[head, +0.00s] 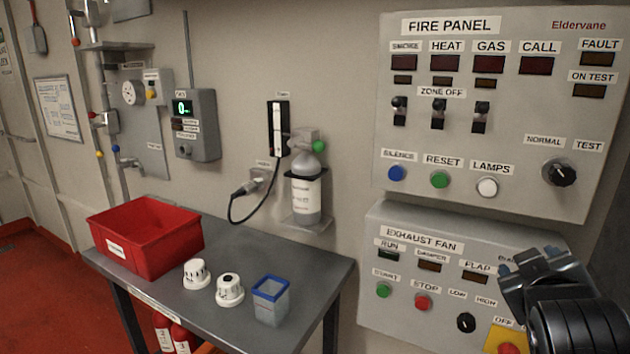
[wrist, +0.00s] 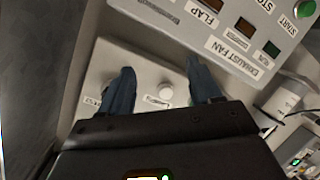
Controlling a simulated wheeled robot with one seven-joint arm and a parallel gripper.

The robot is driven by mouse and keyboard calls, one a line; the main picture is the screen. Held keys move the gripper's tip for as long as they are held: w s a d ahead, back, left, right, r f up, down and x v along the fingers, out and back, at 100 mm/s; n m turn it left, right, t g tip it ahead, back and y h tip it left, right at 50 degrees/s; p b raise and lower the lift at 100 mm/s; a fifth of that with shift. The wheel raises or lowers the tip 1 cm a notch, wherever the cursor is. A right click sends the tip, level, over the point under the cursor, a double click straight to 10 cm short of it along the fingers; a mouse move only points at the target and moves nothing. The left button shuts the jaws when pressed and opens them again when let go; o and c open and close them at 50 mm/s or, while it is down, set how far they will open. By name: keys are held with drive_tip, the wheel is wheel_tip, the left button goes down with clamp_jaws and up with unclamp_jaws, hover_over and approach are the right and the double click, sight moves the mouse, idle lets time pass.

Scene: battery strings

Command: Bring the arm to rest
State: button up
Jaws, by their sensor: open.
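My gripper (head: 526,262) is at the lower right of the head view, in front of the exhaust fan panel (head: 372,280), and hides part of its right side. In the wrist view my gripper (wrist: 160,82) shows two dark fingers apart with nothing held between them. Behind the fingers is a pale panel face with a round white button (wrist: 166,92) in the gap. The small labels there are too blurred to read. I cannot tell how far the fingertips are from that face.
The fire panel (head: 385,120) is above the exhaust fan panel. A grey table (head: 310,262) at the left bears a red bin (head: 165,255), two white detectors (head: 196,274) (head: 229,290) and a blue-rimmed cup (head: 270,306). A gas bottle (head: 307,200) hangs on the wall. Red floor (head: 50,300) is clear at left.

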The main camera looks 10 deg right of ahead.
drive_tip(key=s+a+f+n+t+y, duration=0.1)
drive_tip(key=s+a+f+y, duration=0.3)
drive_tip(key=s+f, duration=0.45)
drive_tip(key=s+a+f+n+t+y, duration=0.1)
drive_tip(key=s+a+f, duration=0.55)
drive_tip(key=s, duration=0.25)
drive_tip(key=s+a+r+m+y, duration=0.1)
drive_tip(key=s+a, duration=0.1)
drive_tip(key=s, duration=0.8)
drive_tip(key=s+a+r+m+y, duration=0.1)
drive_tip(key=s+a+y, duration=0.1)
drive_tip(key=s, duration=0.9)
drive_tip(key=shift+a+r+m+t, duration=0.3)
drive_tip(key=shift+r+m, duration=0.1)
